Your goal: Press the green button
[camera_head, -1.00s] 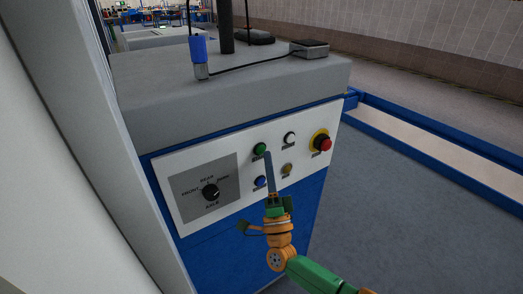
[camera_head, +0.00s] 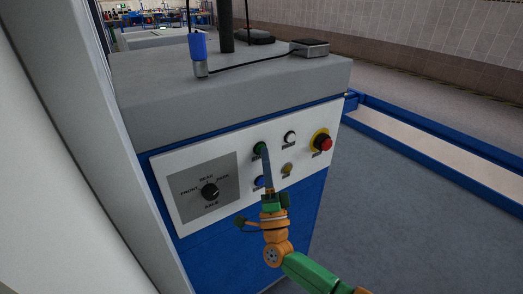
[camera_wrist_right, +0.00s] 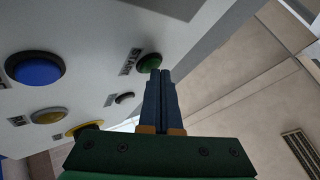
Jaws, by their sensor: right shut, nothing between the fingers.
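The green button (camera_head: 259,148) sits at the upper middle of the white control panel (camera_head: 290,180) on the blue and grey cabinet. In the right wrist view the green button (camera_wrist_right: 149,63) is just beyond the fingertips, beside a label. My right gripper (camera_head: 266,150) is shut and empty, with its fingers pointing up at the button and overlapping its right edge in the head view. In the wrist view the closed blue fingers (camera_wrist_right: 160,76) end at or very near the button. I cannot tell whether they touch it. My left gripper is not in view.
A blue button (camera_head: 260,181) is left of my fingers and a yellow button (camera_head: 287,168) right of them. A white button (camera_head: 290,137), a red emergency button (camera_head: 325,144) and a rotary knob (camera_head: 210,191) share the panel. Open floor lies to the right.

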